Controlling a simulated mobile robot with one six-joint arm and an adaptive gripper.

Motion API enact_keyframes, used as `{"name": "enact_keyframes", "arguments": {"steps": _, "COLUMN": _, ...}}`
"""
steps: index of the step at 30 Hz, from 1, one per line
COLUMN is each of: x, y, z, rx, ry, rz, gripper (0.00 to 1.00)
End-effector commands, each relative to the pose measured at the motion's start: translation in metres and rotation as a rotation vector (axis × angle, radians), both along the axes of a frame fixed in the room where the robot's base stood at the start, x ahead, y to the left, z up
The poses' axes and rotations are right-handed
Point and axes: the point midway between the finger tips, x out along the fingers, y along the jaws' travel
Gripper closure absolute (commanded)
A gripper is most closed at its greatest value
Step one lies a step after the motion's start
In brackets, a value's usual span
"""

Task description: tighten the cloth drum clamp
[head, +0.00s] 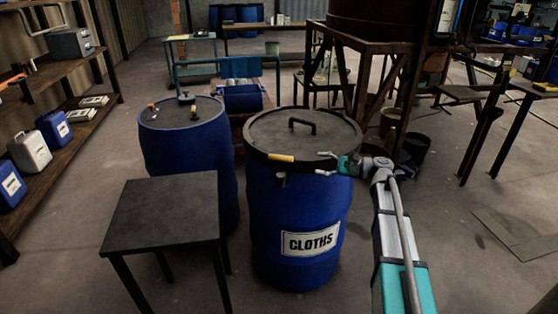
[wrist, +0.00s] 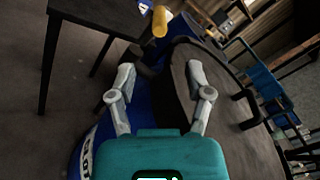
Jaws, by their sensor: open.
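The cloth drum (head: 300,220) is a blue barrel labelled CLOTHS, standing in the middle of the head view. It has a dark lid (head: 285,135) with a black handle, and a dark clamp band around its rim. A yellow clamp lever (head: 281,157) shows at the front of the rim; in the wrist view its yellow end (wrist: 161,22) is ahead of the fingers. My gripper (head: 324,163) is open and empty at the front right of the rim, to the right of the lever and apart from it. The fingers (wrist: 158,82) straddle the rim's edge in the wrist view; contact cannot be told.
A dark table (head: 160,210) stands close at the front left. Another blue drum (head: 185,150) with small items on top is behind it. A brown frame (head: 370,70) carrying a large vat stands behind right. Shelves line the left wall. Floor is open at front right.

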Motion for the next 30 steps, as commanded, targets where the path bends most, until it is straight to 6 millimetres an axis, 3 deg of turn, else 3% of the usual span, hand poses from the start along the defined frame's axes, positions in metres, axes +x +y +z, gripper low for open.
{"name": "enact_keyframes", "arguments": {"steps": 8, "x": 0.000, "y": 0.006, "z": 0.000, "rx": -0.001, "ry": -0.001, "rz": 0.002, "gripper": 0.35}}
{"name": "enact_keyframes", "arguments": {"steps": 14, "x": 0.003, "y": 0.021, "z": 0.000, "rx": -0.002, "ry": -0.002, "rz": 0.002, "gripper": 0.35}}
{"name": "enact_keyframes", "arguments": {"steps": 30, "x": 0.014, "y": 0.099, "z": 0.000, "rx": -0.002, "ry": -0.002, "rz": 0.005, "gripper": 0.35}}
